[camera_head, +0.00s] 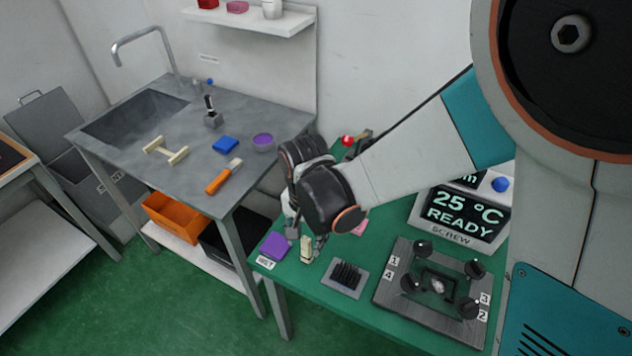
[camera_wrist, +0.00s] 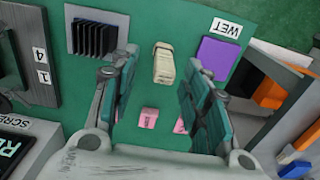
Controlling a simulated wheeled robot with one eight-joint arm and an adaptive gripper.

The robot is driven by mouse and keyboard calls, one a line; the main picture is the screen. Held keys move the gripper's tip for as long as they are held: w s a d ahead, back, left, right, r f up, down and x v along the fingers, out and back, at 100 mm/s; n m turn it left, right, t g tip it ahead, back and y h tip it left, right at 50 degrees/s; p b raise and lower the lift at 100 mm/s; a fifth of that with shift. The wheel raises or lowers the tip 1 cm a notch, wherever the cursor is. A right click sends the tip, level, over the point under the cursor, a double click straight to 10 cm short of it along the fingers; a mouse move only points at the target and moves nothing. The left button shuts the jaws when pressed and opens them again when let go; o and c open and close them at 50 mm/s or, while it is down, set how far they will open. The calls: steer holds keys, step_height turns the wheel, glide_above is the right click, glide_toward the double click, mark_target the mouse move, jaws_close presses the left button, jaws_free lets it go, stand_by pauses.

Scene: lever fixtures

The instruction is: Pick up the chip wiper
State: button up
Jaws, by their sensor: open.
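A small cream block with faint print, which I take to be the chip wiper, stands on the green bench in the wrist view (camera_wrist: 163,64). It also shows in the head view (camera_head: 306,249), near the bench's front edge. My gripper (camera_wrist: 159,72) is open, with one teal-padded finger on each side of the block's line. The fingers look apart from it, and how far they are above it I cannot tell. In the head view my gripper (camera_head: 303,236) hangs just over the block and partly hides the bench behind.
A purple pad (camera_head: 275,246) marked WET lies left of the block. A slotted black rack (camera_head: 345,277) and a numbered clamp fixture (camera_head: 431,289) stand to the right. Two pink pieces (camera_wrist: 148,117) lie nearby. A display (camera_head: 462,213) reads READY. A sink table (camera_head: 165,125) is at left.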

mark_target(306, 248)
steer(key=f+b, duration=0.1)
steer(key=f, duration=0.1)
steer(key=f+b, duration=0.1)
steer(key=f, duration=0.3)
steer(key=shift+w+a+f+b, duration=0.2)
steer(key=shift+w+f+b, duration=0.1)
steer(key=shift+b, duration=0.1)
steer(key=shift+r, duration=0.1)
steer(key=c, duration=1)
